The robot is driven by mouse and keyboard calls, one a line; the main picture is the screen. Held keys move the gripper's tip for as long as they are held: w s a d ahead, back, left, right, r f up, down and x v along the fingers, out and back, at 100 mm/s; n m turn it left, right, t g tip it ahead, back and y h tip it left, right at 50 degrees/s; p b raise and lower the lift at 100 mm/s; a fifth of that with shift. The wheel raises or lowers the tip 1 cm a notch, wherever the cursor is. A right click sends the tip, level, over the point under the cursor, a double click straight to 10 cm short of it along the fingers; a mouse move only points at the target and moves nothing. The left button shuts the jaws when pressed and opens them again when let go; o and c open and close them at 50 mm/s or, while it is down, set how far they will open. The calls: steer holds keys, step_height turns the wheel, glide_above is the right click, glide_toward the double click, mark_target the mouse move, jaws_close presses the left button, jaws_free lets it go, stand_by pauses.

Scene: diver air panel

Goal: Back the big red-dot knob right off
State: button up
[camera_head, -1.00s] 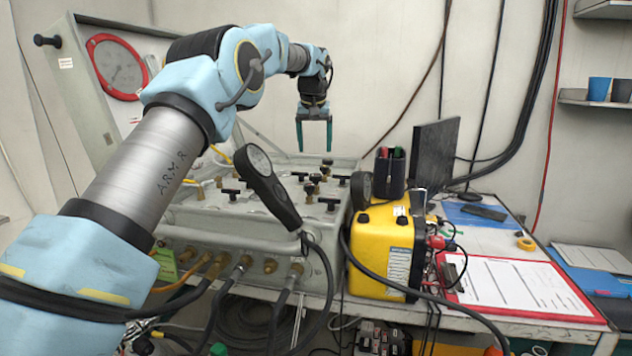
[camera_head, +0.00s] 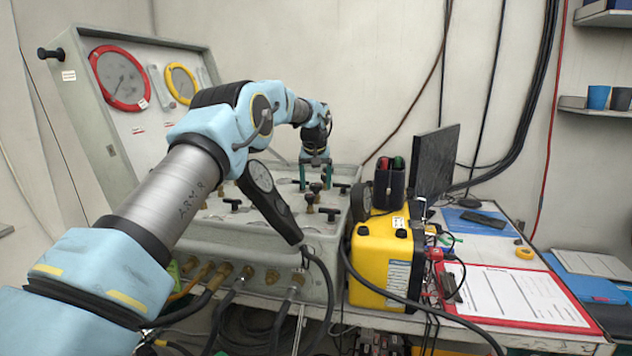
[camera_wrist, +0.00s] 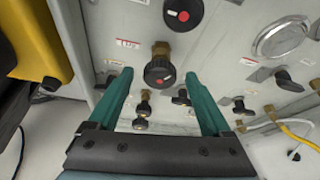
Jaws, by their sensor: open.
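A second black red-dot knob (camera_wrist: 183,12) of similar or larger size is partly cut off at the top edge. My gripper (camera_wrist: 158,76) is open, one teal finger on each side of the first knob, with visible gaps on both sides. Contact and depth cannot be told. In the head view my gripper (camera_head: 315,186) points down just over the panel's knobs, and its fingers partly hide what is between them.
Several smaller black knobs (camera_wrist: 141,124) stand close to my fingers. The grey panel box (camera_head: 240,238) has hoses in front and a handheld gauge (camera_head: 268,200) leaning on it. A yellow case (camera_head: 385,260) and a monitor (camera_head: 433,160) stand to its right.

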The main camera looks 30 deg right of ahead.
steer(key=shift+c, duration=0.2)
jaws_close()
stand_by(0.3)
steer(key=shift+r+n+p, duration=0.1)
steer(key=shift+n+p, duration=0.2)
steer(key=shift+p, duration=0.1)
steer(key=n+p, duration=0.1)
steer(key=n+y+p, duration=0.1)
steer(key=shift+d+r+n+t+p, duration=0.2)
steer(key=shift+n+t+p, duration=0.2)
steer(key=n+y+p, duration=0.1)
steer(key=n+p, duration=0.1)
steer(key=shift+p, duration=0.35)
steer(key=shift+d+f+n+y+p, duration=0.15)
steer(key=shift+n+y+p, duration=0.25)
steer(key=shift+n+p, duration=0.55)
steer(key=shift+f+n, duration=0.1)
steer(key=shift+n, duration=0.15)
